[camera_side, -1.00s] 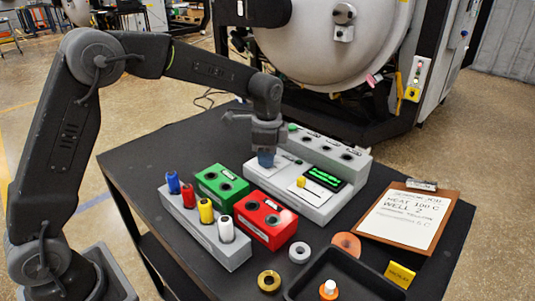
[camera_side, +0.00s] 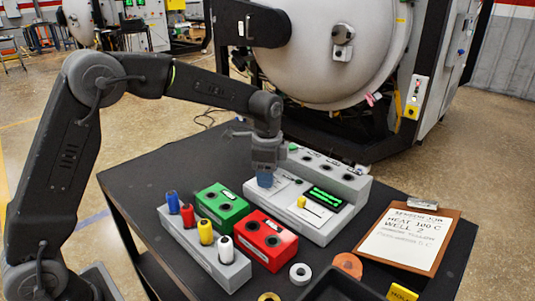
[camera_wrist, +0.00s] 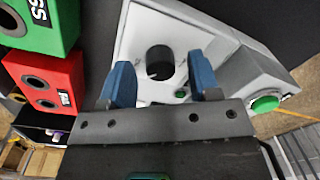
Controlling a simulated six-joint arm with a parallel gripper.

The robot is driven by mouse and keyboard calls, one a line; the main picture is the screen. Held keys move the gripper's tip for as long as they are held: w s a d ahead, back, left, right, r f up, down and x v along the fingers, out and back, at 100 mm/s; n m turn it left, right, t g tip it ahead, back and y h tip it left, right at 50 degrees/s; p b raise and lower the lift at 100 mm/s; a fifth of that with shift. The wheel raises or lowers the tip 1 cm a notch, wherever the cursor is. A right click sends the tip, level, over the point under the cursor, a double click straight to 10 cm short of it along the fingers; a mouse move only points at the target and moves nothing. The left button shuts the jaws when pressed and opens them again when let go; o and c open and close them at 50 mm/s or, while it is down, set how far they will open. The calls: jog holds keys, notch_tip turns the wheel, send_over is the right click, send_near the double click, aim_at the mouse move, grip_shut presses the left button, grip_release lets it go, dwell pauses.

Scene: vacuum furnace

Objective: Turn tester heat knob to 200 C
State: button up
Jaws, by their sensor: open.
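The tester (camera_side: 318,226) is a light grey box on the dark table, with a green-lit display (camera_side: 325,197) and a yellow part (camera_side: 301,202). In the wrist view a round black knob (camera_wrist: 160,61) stands on its pale panel, with a small green spot beside it. My gripper (camera_wrist: 161,82) is open, its two blue fingers apart on either side of the knob's line, and I see no contact. The side view shows my gripper (camera_side: 265,180) pointing down low over the tester's left end, hiding the knob there. The knob's setting is not readable.
A green box (camera_side: 220,206), a red box (camera_side: 265,240) and a grey rack (camera_side: 205,250) with several coloured plugs stand close left. A clipboard (camera_side: 410,240) reading "HEAT 100 C WELL 2" lies right. A black tray (camera_side: 340,285) and rings lie in front.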

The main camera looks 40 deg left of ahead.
notch_tip(320, 180, up, 13)
jog(key=shift+s+d+r, duration=0.15)
jog(key=shift+s+d, duration=0.05)
jog(key=shift+s, duration=0.05)
dwell(0.4)
jog(key=s+r+n+t, duration=0.3)
jog(key=s+n, duration=0.2)
jog(key=s, duration=0.8)
jog(key=s+f+n+t, duration=0.1)
jog(key=s+f+n, duration=0.2)
jog(key=s, duration=0.4)
jog(key=s+a+f+n+t, duration=0.1)
jog(key=s+f+n, duration=0.2)
jog(key=s, duration=0.4)
jog(key=shift+s+f, duration=0.35)
jog(key=shift+f, duration=0.1)
